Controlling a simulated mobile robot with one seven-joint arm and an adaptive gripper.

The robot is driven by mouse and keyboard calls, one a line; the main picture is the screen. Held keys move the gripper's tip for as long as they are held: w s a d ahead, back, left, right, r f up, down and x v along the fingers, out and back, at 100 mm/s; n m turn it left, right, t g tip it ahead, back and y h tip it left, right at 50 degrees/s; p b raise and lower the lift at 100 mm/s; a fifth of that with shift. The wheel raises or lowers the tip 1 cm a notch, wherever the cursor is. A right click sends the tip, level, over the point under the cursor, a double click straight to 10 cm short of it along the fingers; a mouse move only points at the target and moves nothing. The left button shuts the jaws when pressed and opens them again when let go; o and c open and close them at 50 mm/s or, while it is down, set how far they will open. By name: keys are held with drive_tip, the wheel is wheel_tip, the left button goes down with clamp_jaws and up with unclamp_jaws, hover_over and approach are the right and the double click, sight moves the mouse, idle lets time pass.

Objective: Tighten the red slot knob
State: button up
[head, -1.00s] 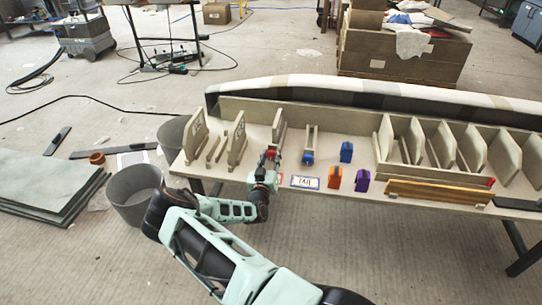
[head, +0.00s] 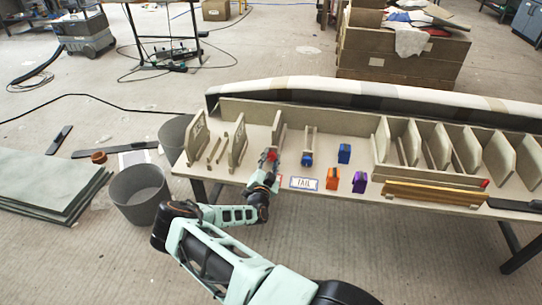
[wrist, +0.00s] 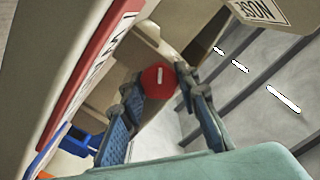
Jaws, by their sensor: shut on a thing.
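The red slot knob (wrist: 158,79) is a round red disc with a short white mark, seen between my fingers in the wrist view. In the head view the red knob (head: 271,154) is small and partly hidden by my gripper, at the front of a slot on the bench's left half. My gripper (wrist: 155,90) is shut on the knob, one finger on each side. In the head view my gripper (head: 266,170) reaches in from the front, tilted to the right.
A blue knob (head: 307,159) sits in the neighbouring slot to the right. A TAIL label (head: 304,183), blue (head: 344,153), orange (head: 332,178) and purple (head: 360,182) pieces stand right of my gripper. Upright panels (head: 238,140) stand to its left.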

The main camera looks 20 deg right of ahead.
drive_tip(key=m+p, duration=0.2)
drive_tip(key=m, duration=0.3)
drive_tip(key=shift+m, duration=0.3)
drive_tip(key=m+p, duration=0.1)
drive_tip(key=m, duration=0.4)
drive_tip(key=shift+p, duration=0.35)
drive_tip(key=m+p, duration=0.1)
drive_tip(key=m, duration=0.3)
drive_tip(key=shift+m, duration=0.4)
drive_tip(key=m+p, duration=0.2)
drive_tip(key=m, duration=0.3)
drive_tip(key=shift+f+m, duration=0.1)
drive_tip(key=shift+m, duration=0.2)
drive_tip(key=m+p, duration=0.1)
drive_tip(key=m, duration=0.3)
drive_tip(key=shift+a, duration=0.1)
drive_tip(key=m+p, duration=0.2)
drive_tip(key=m, duration=0.4)
drive_tip(key=m+p, duration=0.2)
drive_tip(key=m, duration=0.3)
drive_tip(key=shift+m+p, duration=0.65)
drive_tip(key=shift+m, duration=1.85)
